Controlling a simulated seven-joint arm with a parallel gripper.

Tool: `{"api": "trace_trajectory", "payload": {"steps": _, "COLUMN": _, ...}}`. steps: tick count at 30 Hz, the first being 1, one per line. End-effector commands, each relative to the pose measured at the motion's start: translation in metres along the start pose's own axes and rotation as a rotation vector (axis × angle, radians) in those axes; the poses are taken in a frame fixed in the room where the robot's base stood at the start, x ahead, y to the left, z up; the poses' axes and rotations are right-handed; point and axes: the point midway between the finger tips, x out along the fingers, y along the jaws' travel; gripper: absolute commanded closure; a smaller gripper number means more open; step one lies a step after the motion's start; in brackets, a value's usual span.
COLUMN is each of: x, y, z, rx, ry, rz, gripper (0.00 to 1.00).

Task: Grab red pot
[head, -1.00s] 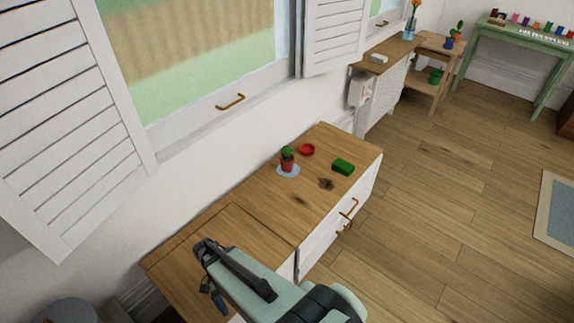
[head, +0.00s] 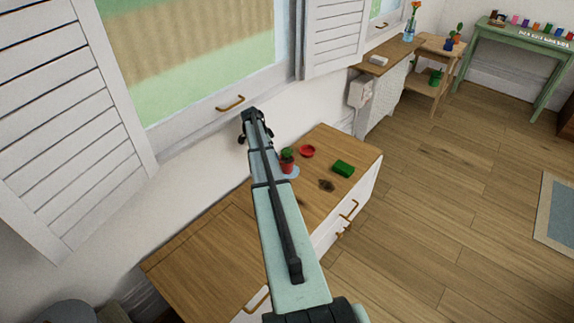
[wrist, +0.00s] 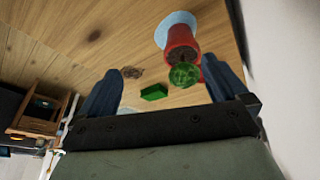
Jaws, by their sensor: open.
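In the wrist view the red pot (wrist: 181,38) is beyond the fingers, right of centre, with the cactus (wrist: 184,75) nearer the fingertips. My gripper (head: 256,134) is raised to the left of the pot, near the wall below the window. Its two dark fingers (wrist: 168,75) are spread wide in the wrist view, and nothing is held between them. My arm hides part of the saucer and cabinet in the head view.
The wall and window sill (head: 228,118) are close to my gripper. The floor to the right is open.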

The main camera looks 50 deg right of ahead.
Motion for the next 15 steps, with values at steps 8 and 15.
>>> {"api": "trace_trajectory", "payload": {"steps": 8, "x": -0.007, "y": -0.026, "z": -0.051, "rx": 0.089, "ry": 0.039, "rz": -0.046, "gripper": 0.0}}
{"api": "trace_trajectory", "payload": {"steps": 15, "x": 0.02, "y": -0.027, "z": -0.051, "rx": 0.087, "ry": 0.039, "rz": -0.044, "gripper": 0.0}}
